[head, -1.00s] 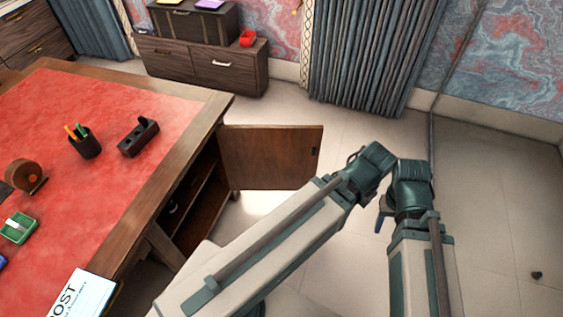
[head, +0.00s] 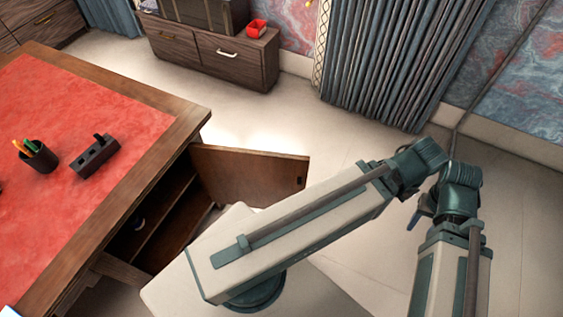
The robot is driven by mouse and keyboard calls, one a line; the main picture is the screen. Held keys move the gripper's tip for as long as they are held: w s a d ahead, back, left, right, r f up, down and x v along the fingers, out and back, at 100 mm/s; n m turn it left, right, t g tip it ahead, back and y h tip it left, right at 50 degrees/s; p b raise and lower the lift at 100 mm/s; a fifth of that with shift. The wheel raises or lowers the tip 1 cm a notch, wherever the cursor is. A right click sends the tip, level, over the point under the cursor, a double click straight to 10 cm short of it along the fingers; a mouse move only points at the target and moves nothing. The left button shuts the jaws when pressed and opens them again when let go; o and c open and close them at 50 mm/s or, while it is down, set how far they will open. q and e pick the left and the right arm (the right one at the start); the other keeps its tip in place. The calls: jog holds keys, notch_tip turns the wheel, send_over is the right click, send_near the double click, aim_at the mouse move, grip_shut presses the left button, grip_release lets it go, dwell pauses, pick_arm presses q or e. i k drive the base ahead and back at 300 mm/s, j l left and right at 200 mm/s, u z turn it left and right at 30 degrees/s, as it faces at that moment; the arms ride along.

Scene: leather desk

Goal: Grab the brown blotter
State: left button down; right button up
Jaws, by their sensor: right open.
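I cannot pick out a brown blotter for certain in the head view. A dark block with a black knob (head: 95,156) stands on the red top of the desk (head: 75,110), near its right edge. The round brown thing from before is out of view, apart from perhaps a sliver at the left edge. My right arm is folded over the floor, right of the desk. Of my right gripper (head: 415,218) only a small dark, bluish part shows below the arm's bend; it is open, far from the desk top. My left gripper is not in view.
A black pen cup (head: 39,158) stands left of the dark block. The desk's cabinet door (head: 248,174) hangs open towards my right arm. A wooden drawer cabinet (head: 220,58) with a red box (head: 257,28) is at the back. Floor behind the door is clear.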

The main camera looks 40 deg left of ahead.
aim_at(158, 192)
jog(key=i+l+u, duration=0.1)
jog(key=i, duration=0.65)
jog(key=i+l, duration=0.15)
jog(key=i, duration=0.6)
jog(key=i+j+u, duration=0.2)
jog(key=i+u, duration=1.15)
jog(key=i+l+u, duration=0.15)
jog(key=i+u, duration=0.3)
jog(key=u, duration=3.15)
jog(key=i+j+z, duration=0.15)
jog(key=j+z, duration=0.2)
jog(key=j, duration=0.4)
jog(key=j+z, duration=0.35)
jog(key=j, duration=0.4)
jog(key=j+z, duration=0.35)
jog(key=j, duration=0.4)
